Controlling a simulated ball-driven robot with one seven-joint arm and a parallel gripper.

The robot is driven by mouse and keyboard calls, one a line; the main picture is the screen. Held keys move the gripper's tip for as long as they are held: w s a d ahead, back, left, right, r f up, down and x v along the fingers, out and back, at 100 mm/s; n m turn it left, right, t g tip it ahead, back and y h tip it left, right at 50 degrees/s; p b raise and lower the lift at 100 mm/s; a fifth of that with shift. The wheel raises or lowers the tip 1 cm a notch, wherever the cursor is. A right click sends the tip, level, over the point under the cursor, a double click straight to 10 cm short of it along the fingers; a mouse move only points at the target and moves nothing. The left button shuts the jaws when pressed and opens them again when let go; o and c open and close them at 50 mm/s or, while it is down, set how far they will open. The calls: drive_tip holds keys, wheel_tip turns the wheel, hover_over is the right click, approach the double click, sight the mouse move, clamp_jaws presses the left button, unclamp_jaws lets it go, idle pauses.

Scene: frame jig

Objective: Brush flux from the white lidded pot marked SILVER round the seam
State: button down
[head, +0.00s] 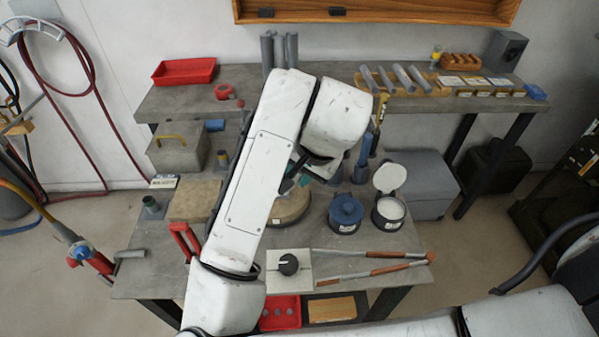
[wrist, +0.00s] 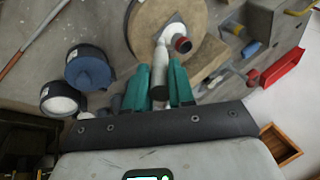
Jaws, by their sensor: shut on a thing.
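My gripper (wrist: 159,75) has its teal fingers closed on a pale rod-like thing with a dark end (wrist: 160,92); I cannot tell whether it is a brush. In the head view my gripper (head: 297,178) is mostly hidden by my arm. Beyond the fingertips, a pale tube joint with a red-rimmed opening (wrist: 181,44) lies over a round wooden disc (wrist: 196,14); the seam is not clear. A dark round pot with white contents (head: 389,210) stands with its white lid (head: 389,177) raised; its label is unreadable. It also shows in the wrist view (wrist: 60,100).
A blue-lidded pot (head: 346,211) stands just left of the open pot. Long copper-tipped rods (head: 372,272) lie at the bench front. A white plate with a black knob (head: 289,265) and a red tray (head: 280,313) are near the front edge. A red-handled tool (head: 184,240) lies left of my arm.

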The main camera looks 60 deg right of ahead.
drive_tip(key=shift+w+d+p, duration=0.5)
drive_tip(key=shift+w+d, duration=0.95)
drive_tip(key=shift+d, duration=0.25)
drive_tip(key=shift+s+a+b, duration=0.6)
drive_tip(key=shift+s+a, duration=1.2)
drive_tip(key=shift+a, duration=0.2)
wheel_tip(320, 180, up, 7)
drive_tip(key=p, duration=0.6)
drive_tip(key=shift+r, duration=0.1)
drive_tip(key=shift+w, duration=0.1)
